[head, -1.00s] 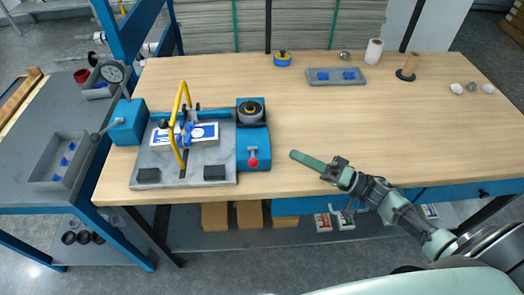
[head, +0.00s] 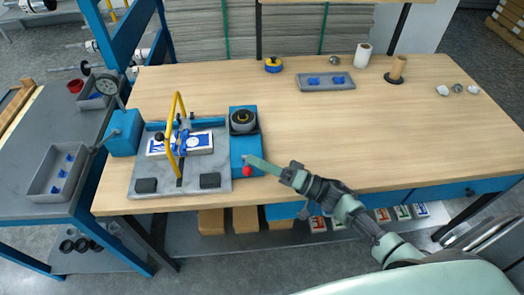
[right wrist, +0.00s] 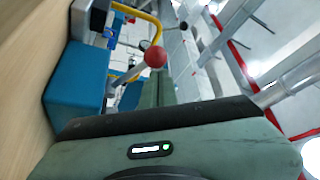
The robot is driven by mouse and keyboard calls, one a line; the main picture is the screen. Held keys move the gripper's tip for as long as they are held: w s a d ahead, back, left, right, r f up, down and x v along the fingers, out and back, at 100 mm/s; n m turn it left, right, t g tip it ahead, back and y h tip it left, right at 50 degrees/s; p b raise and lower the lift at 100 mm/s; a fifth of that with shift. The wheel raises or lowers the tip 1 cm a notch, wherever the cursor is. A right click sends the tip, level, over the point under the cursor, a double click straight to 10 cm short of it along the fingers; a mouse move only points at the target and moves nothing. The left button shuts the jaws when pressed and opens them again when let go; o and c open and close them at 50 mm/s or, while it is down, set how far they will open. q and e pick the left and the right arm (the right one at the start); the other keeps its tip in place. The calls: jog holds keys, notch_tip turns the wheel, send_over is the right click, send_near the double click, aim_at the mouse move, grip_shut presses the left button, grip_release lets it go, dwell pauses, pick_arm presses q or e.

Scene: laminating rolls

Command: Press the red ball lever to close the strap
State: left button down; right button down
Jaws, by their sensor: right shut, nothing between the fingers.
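The red ball lever (head: 247,171) stands at the front of the blue box (head: 240,150) on the right side of the strapping machine. Its red ball also shows in the right wrist view (right wrist: 156,56), on a metal stem. My right gripper (head: 252,160) is shut and empty, its green fingertips right beside the ball; whether they touch it I cannot tell. A white and blue pack (head: 197,145) lies on the grey machine plate (head: 190,172) under the yellow arch (head: 171,133), with a blue strap around it. My left gripper is not in view.
A black and yellow dial (head: 242,119) sits on the rear of the blue box. The right half of the wooden table (head: 400,130) is mostly clear.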

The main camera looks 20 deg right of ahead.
jog(key=shift+s+a+f, duration=0.1)
jog(key=shift+f, duration=0.1)
